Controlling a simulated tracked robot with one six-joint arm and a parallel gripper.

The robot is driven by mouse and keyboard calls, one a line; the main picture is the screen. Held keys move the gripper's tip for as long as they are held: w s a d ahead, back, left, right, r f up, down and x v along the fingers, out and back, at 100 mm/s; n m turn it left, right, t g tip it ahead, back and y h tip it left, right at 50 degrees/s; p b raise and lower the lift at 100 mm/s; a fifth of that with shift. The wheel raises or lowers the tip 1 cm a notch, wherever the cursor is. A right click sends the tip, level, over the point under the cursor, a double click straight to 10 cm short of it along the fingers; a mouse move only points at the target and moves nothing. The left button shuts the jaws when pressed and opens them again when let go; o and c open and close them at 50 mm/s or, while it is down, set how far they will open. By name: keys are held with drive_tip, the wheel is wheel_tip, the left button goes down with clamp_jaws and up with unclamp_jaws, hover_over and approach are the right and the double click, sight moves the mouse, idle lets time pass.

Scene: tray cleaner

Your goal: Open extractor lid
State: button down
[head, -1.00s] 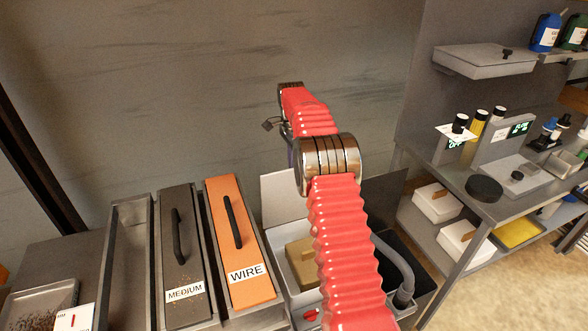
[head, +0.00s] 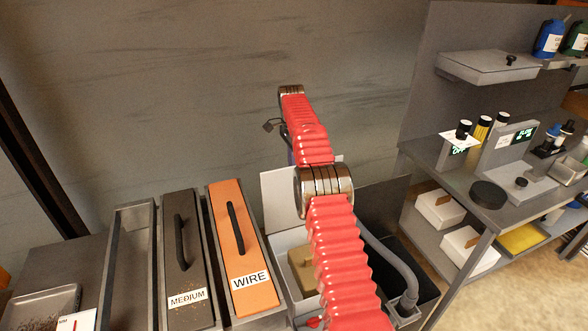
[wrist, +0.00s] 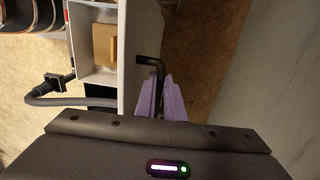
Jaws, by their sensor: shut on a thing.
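The extractor is a light grey open box (head: 297,309) at bottom center in the head view, partly hidden by my arm. Its pale grey lid (head: 281,194) stands roughly upright at the back of the box. In the wrist view the lid (wrist: 143,90) is a pale panel beside the open box, with a bent black handle (wrist: 150,60). My gripper (wrist: 163,84) has its purple fingers shut on this handle. In the head view the gripper is mostly hidden behind my red arm. A tan block (head: 301,268) lies inside the box and also shows in the wrist view (wrist: 105,44).
Left of the box are an orange WIRE block (head: 242,255) and a dark MEDIUM block (head: 184,255). A grey hose (head: 392,254) runs into a dark bin on the right. A workbench (head: 470,185) with bottles and devices stands further right. The wall behind is bare.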

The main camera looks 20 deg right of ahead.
drive_tip(key=shift+w+a+f, duration=0.1)
drive_tip(key=shift+w+f, duration=0.1)
drive_tip(key=shift+f, duration=0.2)
idle(0.3)
drive_tip(key=c, duration=2.3)
unclamp_jaws()
drive_tip(key=o, duration=0.5)
drive_tip(key=shift+r, duration=0.1)
drive_tip(key=shift+c, duration=0.2)
drive_tip(key=shift+w+r, duration=0.1)
drive_tip(key=shift+r, duration=0.1)
